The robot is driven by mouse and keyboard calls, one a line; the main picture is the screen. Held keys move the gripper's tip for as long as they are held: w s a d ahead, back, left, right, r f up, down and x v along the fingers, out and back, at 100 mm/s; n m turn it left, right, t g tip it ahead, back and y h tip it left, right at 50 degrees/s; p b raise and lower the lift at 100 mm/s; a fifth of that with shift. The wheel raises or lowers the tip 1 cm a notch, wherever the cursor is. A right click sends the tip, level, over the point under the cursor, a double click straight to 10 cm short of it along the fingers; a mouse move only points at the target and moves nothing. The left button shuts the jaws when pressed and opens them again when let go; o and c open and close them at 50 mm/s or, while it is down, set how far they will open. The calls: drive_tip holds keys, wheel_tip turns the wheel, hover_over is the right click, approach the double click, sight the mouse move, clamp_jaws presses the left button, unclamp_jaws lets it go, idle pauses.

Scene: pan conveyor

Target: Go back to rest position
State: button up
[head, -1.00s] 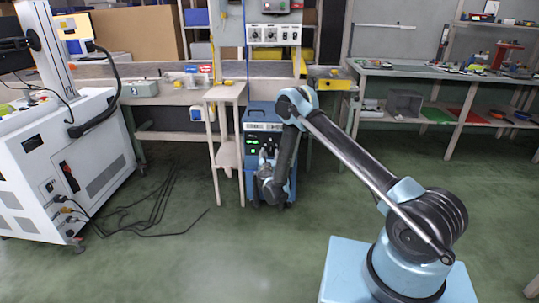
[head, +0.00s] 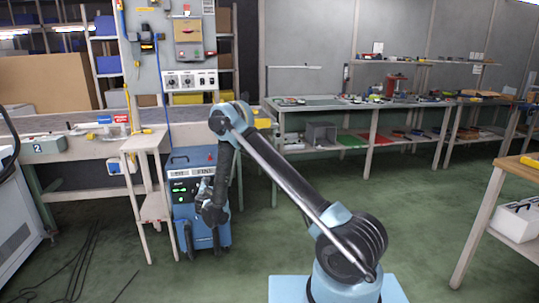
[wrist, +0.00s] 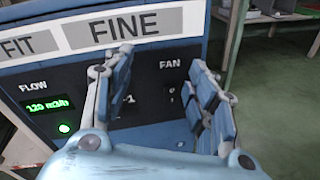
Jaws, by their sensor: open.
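My gripper (wrist: 160,95) is open in the wrist view, its two fingers apart with nothing between them. Behind the fingers is the front panel of a blue machine (wrist: 100,160) with FINE, FLOW and FAN labels and a lit green display. The panel looks close, but I cannot tell whether the fingers touch it. In the head view my gripper (head: 209,203) hangs low in front of the right side of the blue machine (head: 190,160). The arm hides part of the machine, and the fingers are too small to make out there.
A narrow wooden stand (head: 151,208) is just left of the machine. A workbench (head: 75,150) runs behind it, and a long shelved bench (head: 345,104) lines the back wall. A wooden table (head: 510,170) enters at right. Black cables (head: 75,260) lie at left; green floor (head: 420,205) is open at right.

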drive_tip(key=w+d+r+m+g+h, duration=0.1)
drive_tip(key=d+r+m+g+h, duration=0.1)
drive_tip(key=d+r+m, duration=0.5)
drive_tip(key=w+d+r+m+g+h, duration=0.1)
drive_tip(key=d+r+m+h, duration=0.15)
drive_tip(key=d+r, duration=0.9)
drive_tip(key=s+d+r+m+g, duration=0.2)
drive_tip(key=s+d+m, duration=0.15)
drive_tip(key=d, duration=0.35)
drive_tip(key=s+d+r+m+g+h, duration=0.1)
drive_tip(key=s+d+r+m, duration=0.1)
drive_tip(key=s+d, duration=0.4)
drive_tip(key=s+d+r+m+g, duration=0.2)
drive_tip(key=s+d+m, duration=0.1)
drive_tip(key=d, duration=0.5)
drive_tip(key=s+d+m+g, duration=0.2)
drive_tip(key=s+d+m, duration=0.3)
drive_tip(key=s, duration=0.6)
drive_tip(key=s+d+m+g, duration=0.25)
drive_tip(key=s+d, duration=0.45)
drive_tip(key=s, duration=0.4)
drive_tip(key=s+f+m+g+y, duration=0.1)
drive_tip(key=s+f+m, duration=0.3)
drive_tip(key=s, duration=0.6)
drive_tip(key=s+f+m+g+y, duration=0.1)
drive_tip(key=s+f+m+y, duration=0.2)
drive_tip(key=s, duration=0.7)
drive_tip(key=shift+s+f+m, duration=0.3)
drive_tip(key=shift+f+m, duration=0.05)
drive_tip(key=shift+f, duration=0.25)
